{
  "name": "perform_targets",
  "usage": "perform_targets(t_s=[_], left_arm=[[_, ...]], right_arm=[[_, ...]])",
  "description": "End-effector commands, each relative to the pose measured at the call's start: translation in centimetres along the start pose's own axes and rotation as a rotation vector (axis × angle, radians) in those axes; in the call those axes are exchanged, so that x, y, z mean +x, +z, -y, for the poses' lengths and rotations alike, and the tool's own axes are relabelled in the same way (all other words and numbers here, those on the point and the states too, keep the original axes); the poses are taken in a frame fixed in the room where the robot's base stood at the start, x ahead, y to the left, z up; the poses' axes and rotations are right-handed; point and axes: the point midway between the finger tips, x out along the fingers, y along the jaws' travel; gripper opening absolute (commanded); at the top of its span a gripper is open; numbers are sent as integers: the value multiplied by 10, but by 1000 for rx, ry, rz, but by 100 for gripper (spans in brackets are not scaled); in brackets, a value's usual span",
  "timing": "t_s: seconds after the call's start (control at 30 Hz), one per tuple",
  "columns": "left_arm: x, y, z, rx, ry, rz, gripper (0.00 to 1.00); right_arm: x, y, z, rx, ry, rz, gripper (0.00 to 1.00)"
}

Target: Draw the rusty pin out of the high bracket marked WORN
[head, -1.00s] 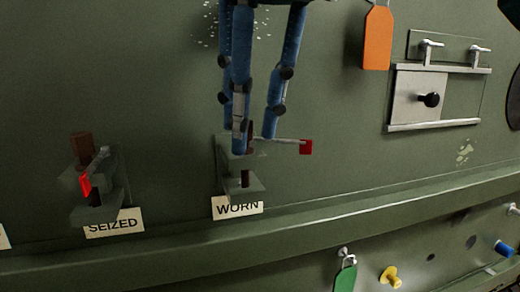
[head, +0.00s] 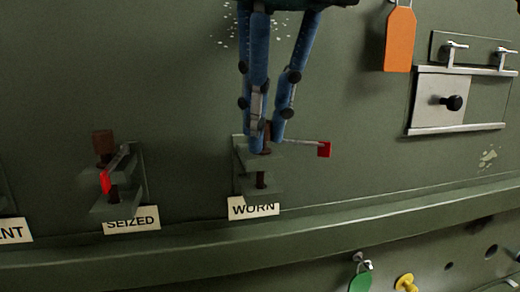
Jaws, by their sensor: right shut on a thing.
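The WORN bracket (head: 262,191) stands out from the green skin above its white WORN label (head: 253,208). The dark rusty pin (head: 261,180) is upright in it and shows in the gap between its two lugs. My right gripper (head: 266,146) comes down from above and is shut on the pin's top, just over the upper lug. The fingers partly hide the pin's head. A thin grey lever with a red tab (head: 324,149) sticks out to the right of the bracket. My left gripper is not in view.
The SEIZED bracket (head: 117,198) stands to the left, with a rusty pin and a red-tabbed lever. An orange tag (head: 400,40) hangs at upper right beside a sliding metal plate (head: 438,100). A ledge (head: 330,221) runs below the brackets.

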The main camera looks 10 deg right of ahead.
Motion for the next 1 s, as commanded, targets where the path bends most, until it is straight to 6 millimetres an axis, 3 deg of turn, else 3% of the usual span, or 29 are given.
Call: perform_targets(t_s=[1.0], left_arm=[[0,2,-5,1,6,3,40]], right_arm=[[-25,9,0,1,0,1,0]])
